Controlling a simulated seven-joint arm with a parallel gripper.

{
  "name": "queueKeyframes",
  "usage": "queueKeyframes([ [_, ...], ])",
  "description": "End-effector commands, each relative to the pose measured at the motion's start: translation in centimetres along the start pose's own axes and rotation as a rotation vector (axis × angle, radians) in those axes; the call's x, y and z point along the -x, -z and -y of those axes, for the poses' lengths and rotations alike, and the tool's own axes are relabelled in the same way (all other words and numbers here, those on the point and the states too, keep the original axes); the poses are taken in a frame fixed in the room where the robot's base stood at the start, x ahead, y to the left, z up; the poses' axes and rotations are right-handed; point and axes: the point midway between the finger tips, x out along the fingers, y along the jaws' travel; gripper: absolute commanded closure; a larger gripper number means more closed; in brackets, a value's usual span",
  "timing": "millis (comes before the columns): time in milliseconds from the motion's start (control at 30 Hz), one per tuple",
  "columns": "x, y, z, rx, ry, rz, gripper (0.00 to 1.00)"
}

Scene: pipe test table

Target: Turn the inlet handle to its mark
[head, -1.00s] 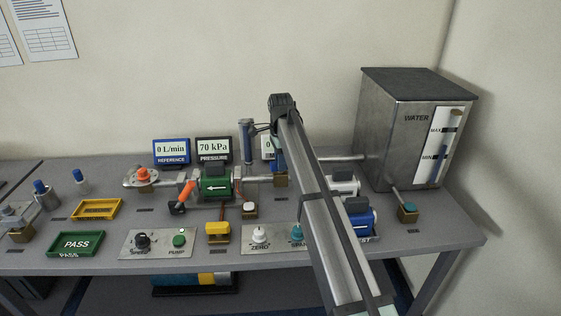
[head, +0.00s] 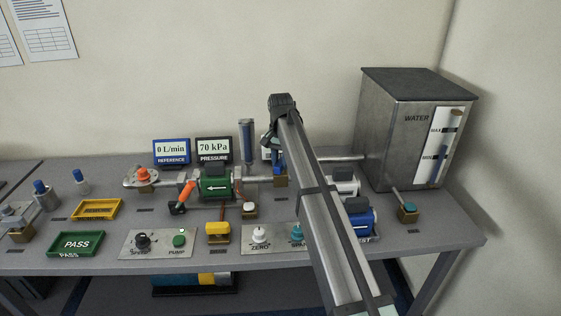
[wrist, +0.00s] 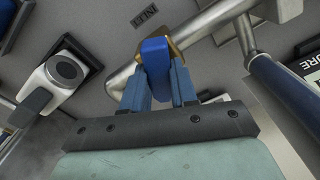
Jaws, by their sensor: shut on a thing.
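The inlet handle (wrist: 155,57) is blue and sits on a brass valve body (wrist: 176,49) on a metal pipe (wrist: 200,36) in the wrist view. My gripper (wrist: 158,75) has its two blue fingers on either side of the handle and is shut on it. The handle stands at an angle to the pipe. A dark INLET label (wrist: 146,15) lies on the table just beyond it. In the head view the brass valve body (head: 280,181) shows beside my arm, which partly hides the handle. I cannot make out the mark.
A steel water tank (head: 398,130) stands at the right. A green pump body (head: 216,187) and an orange handle (head: 187,192) are left of the valve. An upright blue-grey cylinder (head: 247,142) stands close behind. A control panel (head: 280,238) lies in front.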

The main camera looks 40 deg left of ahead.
Motion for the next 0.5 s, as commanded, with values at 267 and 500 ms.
queueKeyframes([
  [267, -0.14, -0.09, -0.04, 0.228, -0.001, 0.001, 1.0],
  [500, -0.15, -0.1, -0.03, 0.364, -0.001, 0.002, 1.0],
])
